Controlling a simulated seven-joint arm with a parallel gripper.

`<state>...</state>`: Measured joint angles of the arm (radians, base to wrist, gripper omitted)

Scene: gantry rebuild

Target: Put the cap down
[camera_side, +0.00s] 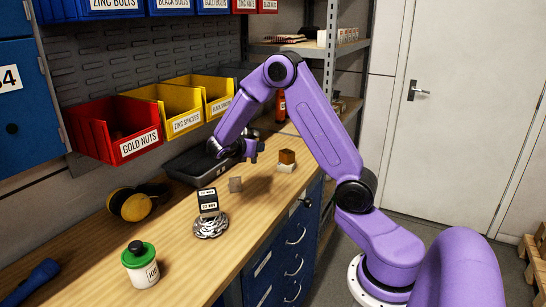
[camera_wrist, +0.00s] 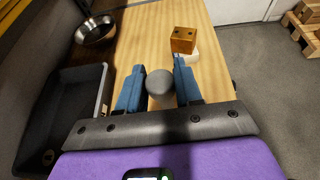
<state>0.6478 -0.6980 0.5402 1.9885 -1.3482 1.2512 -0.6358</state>
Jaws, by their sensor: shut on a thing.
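My gripper (camera_side: 250,150) is over the wooden bench, beside the dark tray. In the wrist view its two blue fingers (camera_wrist: 160,85) are shut on a rounded grey thing, which I take to be the cap (camera_wrist: 160,82). The cap's top shows between the fingertips; its lower part is hidden. In the side view the cap cannot be made out clearly at the gripper. Bare bench shows beyond it in the wrist view. I cannot tell whether the cap touches the bench.
A brown block (camera_side: 287,156) sits on a pale block right of my gripper. The dark tray (camera_wrist: 104,92) lies left. A black box on a coiled base (camera_side: 211,228) and a green-lidded jar (camera_side: 141,270) stand nearer.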

